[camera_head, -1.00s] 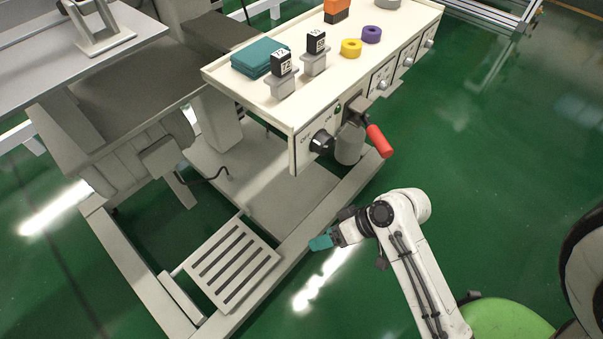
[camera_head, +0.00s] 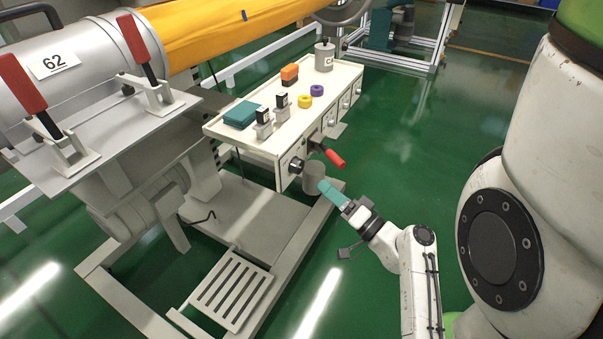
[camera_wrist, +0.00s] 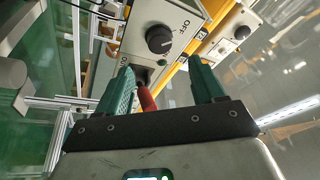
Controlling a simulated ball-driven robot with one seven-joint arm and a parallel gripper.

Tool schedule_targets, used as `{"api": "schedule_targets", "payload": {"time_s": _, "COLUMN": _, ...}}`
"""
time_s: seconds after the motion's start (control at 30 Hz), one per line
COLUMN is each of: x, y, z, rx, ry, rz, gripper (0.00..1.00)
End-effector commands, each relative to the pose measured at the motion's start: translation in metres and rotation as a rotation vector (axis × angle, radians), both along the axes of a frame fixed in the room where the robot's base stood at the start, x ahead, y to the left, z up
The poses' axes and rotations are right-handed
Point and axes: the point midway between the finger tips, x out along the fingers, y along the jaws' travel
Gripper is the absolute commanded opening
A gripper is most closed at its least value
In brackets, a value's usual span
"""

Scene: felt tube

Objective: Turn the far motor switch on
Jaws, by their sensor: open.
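A white control box (camera_head: 268,135) has a black rotary knob (camera_head: 296,165) on its near end. In the wrist view this knob (camera_wrist: 159,40) sits on a panel marked OFF, ahead of my fingers. Another panel with a small dark knob (camera_wrist: 242,32) shows to its right. More small panels line the box's long right side in the head view; I cannot tell which one is the far motor switch. My gripper (camera_head: 326,187), with teal fingers, is open and empty below and right of the near end. It also shows in the wrist view (camera_wrist: 161,68).
A red-handled lever (camera_head: 333,157) juts from the box; in the wrist view its handle (camera_wrist: 147,99) appears between my fingers. A grey cylinder (camera_head: 314,178) hangs beneath it. Small blocks and rings lie on top of the box. Green floor to the right is open.

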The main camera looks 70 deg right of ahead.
Motion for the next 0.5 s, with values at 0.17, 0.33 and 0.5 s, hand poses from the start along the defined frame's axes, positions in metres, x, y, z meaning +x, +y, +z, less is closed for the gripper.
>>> {"api": "schedule_targets", "payload": {"time_s": 0.17, "x": 0.030, "y": -0.015, "z": 0.009, "rx": -0.004, "ry": -0.001, "rz": 0.003, "gripper": 0.68}}
{"api": "schedule_targets", "payload": {"time_s": 0.33, "x": 0.055, "y": -0.027, "z": 0.014, "rx": -0.002, "ry": 0.000, "rz": 0.004, "gripper": 0.68}}
{"api": "schedule_targets", "payload": {"time_s": 0.5, "x": 0.070, "y": -0.035, "z": 0.018, "rx": -0.001, "ry": 0.000, "rz": 0.004, "gripper": 0.68}}
